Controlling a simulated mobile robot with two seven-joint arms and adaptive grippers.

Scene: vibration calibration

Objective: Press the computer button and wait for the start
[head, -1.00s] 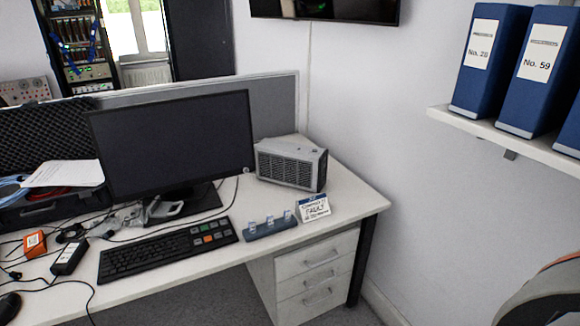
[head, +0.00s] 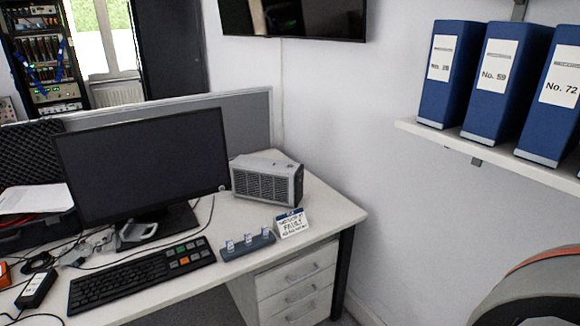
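A dark monitor (head: 145,165) stands on the white desk (head: 325,208), its screen black. A grey box with a grille (head: 267,181), which may be the computer, sits to the right of the monitor near the desk's back corner. I cannot make out its button for certain. A black keyboard (head: 128,280) with a few coloured keys lies in front of the monitor. Neither of my grippers is in view.
A small blue-grey holder with several pieces (head: 247,244) and a card sign (head: 292,223) stand near the desk's front edge. Drawers (head: 297,290) are below. Blue binders (head: 499,85) stand on a wall shelf (head: 470,146). Cables and a black case (head: 35,232) crowd the left side.

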